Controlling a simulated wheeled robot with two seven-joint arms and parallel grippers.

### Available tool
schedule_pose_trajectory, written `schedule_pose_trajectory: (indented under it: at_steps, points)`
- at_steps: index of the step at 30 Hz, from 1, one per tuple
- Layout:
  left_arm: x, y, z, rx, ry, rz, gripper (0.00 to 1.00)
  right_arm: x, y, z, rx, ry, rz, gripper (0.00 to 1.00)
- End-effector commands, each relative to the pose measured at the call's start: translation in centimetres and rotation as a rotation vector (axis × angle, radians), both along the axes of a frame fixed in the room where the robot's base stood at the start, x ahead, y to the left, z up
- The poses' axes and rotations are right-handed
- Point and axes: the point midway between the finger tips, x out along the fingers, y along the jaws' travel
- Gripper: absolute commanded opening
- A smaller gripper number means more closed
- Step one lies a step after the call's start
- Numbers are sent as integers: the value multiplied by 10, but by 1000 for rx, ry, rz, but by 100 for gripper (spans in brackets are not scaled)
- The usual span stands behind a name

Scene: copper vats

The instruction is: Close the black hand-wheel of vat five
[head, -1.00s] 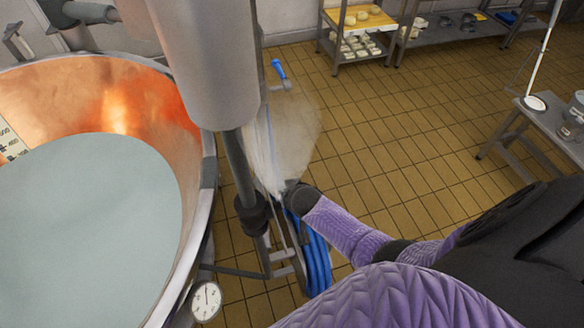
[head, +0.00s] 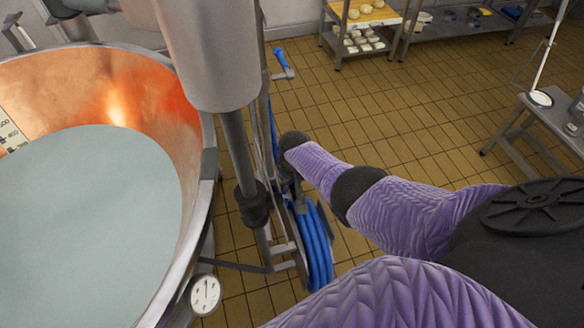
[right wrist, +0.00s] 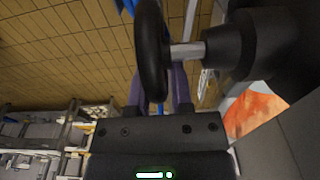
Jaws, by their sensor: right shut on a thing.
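The black hand-wheel (right wrist: 152,50) shows nearly edge-on in the right wrist view. A short metal stem (right wrist: 187,51) joins it to a dark valve body (right wrist: 255,45). My right gripper (right wrist: 158,88) is shut on the wheel, with one purple finger on each side of it. In the head view my right gripper (head: 287,178) is low beside the grey column, partly hidden, and the wheel is hard to make out there. The copper vat (head: 208,190) with pale liquid (head: 85,215) stands at the left; no vat number is readable. My left gripper is out of view.
A grey column (head: 235,150) stands between vat and gripper. A coiled blue hose (head: 315,245) hangs just below the gripper. A dial gauge (head: 205,295) sits on the vat's lower side. Shelves (head: 340,45) and a side table (head: 545,125) stand farther off; tiled floor between is clear.

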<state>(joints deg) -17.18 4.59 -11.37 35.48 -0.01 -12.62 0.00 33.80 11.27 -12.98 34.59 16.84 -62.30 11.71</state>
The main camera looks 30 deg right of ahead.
Motion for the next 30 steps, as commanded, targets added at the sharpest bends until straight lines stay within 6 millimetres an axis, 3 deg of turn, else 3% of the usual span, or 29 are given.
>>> schedule_pose_trajectory:
  at_steps: [13, 14, 19, 26, 30]
  points:
    - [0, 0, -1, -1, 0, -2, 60, -2, 1, -2, 4, 14, 0, 0]
    - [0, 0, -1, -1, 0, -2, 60, -2, 1, -2, 4, 14, 0, 28]
    - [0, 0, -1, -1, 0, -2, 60, -2, 1, -2, 3, 13, 0, 62]
    - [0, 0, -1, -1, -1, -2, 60, -1, 0, -1, 3, 12, 0, 62]
    - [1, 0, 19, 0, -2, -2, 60, -2, 1, 21, 2, 11, 1, 62]
